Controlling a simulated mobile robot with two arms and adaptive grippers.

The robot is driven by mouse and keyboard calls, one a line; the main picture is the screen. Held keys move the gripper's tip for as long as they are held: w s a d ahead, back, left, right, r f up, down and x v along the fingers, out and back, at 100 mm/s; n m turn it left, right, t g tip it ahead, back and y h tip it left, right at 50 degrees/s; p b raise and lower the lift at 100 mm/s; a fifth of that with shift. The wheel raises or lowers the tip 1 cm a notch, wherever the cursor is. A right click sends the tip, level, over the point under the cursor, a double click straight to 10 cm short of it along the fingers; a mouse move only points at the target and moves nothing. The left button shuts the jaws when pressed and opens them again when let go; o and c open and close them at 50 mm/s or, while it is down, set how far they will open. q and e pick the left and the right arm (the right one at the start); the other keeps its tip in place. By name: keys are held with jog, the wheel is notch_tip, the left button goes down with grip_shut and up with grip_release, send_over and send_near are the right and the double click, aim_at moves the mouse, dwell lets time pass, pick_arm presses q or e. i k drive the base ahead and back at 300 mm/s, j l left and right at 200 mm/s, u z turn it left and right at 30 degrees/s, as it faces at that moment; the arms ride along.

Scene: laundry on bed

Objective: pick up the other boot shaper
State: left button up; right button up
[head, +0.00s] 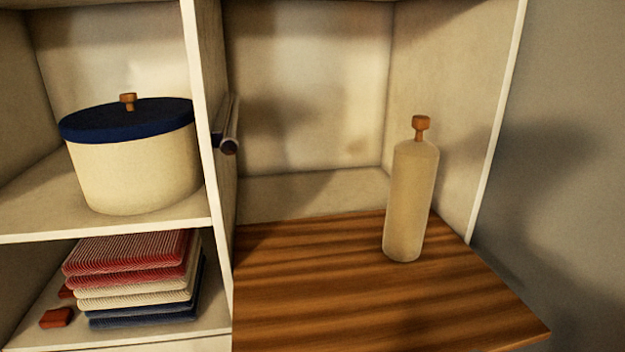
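One boot shaper (409,205), a tall beige cylinder with a rounded top and a brown knob, stands upright on a brown wooden board (330,290) in the right compartment. It stands clear of the compartment's walls. No second boot shaper shows in the head view. Neither of my grippers is in view.
A cream round box with a dark blue lid (130,160) stands on the upper left shelf. Folded red, cream and blue cloths (135,278) and a small red block (57,317) lie below it. A white upright divider (212,180) separates the compartments. The board left of the shaper is clear.

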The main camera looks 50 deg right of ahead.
aim_at(415, 161)
jog(key=z, duration=2)
